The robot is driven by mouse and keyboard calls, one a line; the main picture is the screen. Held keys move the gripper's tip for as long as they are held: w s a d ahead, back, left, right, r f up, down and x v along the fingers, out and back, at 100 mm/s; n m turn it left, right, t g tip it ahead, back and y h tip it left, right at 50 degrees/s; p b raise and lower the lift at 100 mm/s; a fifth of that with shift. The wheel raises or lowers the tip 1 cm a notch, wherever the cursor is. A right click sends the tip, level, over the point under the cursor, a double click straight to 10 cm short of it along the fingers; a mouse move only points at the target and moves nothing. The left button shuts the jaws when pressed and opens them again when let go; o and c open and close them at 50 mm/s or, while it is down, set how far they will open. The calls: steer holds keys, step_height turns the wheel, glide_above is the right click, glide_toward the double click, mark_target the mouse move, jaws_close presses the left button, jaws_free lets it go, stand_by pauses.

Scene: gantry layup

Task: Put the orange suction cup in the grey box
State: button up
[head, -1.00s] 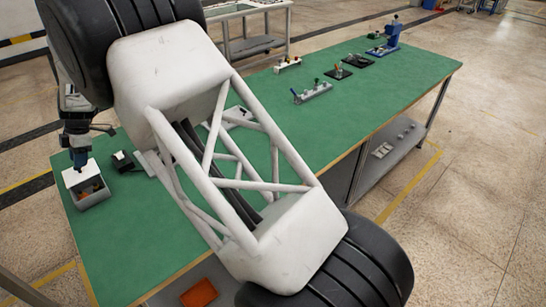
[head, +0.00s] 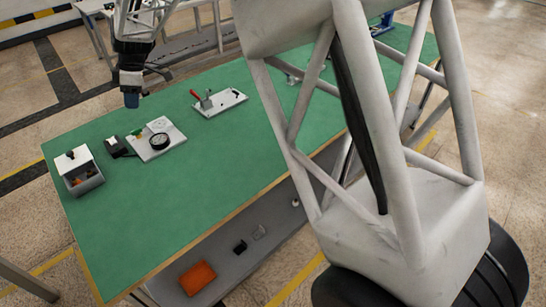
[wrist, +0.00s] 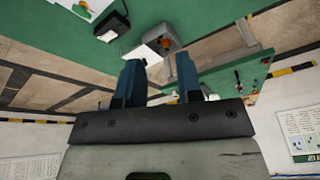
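The grey box (head: 83,185) stands at the near left end of the green table, with a pale panel with a dark knob over part of its top. Something orange (head: 77,182) shows low inside its open part; it is too small to tell whether it is the suction cup. The box (wrist: 150,48) and an orange spot (wrist: 167,43) also show in the wrist view, beyond the fingers. My gripper (head: 131,101) hangs above the table, right of the box and apart from it. In the wrist view its two blue fingers (wrist: 159,64) stand apart with nothing between them.
A small black block (head: 116,147) and a pale plate with a round dial (head: 158,143) stand right of the box. A white plate with a red-handled clamp (head: 219,102) is further right. An orange tray (head: 197,278) lies on the lower shelf. The table front is clear.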

steer(key=s+d+r+m+t, duration=0.1)
steer(key=s+d+r+m, duration=0.15)
steer(key=d, duration=0.95)
steer(key=s+d+r+m+t, duration=0.15)
steer(key=d+r+m, duration=0.25)
steer(key=d, duration=0.7)
steer(key=s+d+r+m, duration=0.3)
steer(key=d+r+m, duration=0.1)
steer(key=d, duration=0.8)
steer(key=s+d+f+m+t+h, duration=0.1)
steer(key=s+d+m, duration=0.5)
steer(key=s+d, duration=0.6)
steer(key=s+d+f+m+t+h, duration=0.1)
steer(key=s+d+f+m, duration=0.3)
steer(key=s+d, duration=0.9)
steer(key=shift+s+m+h, duration=0.45)
steer(key=shift+m+h, duration=0.05)
steer(key=shift+m, duration=0.35)
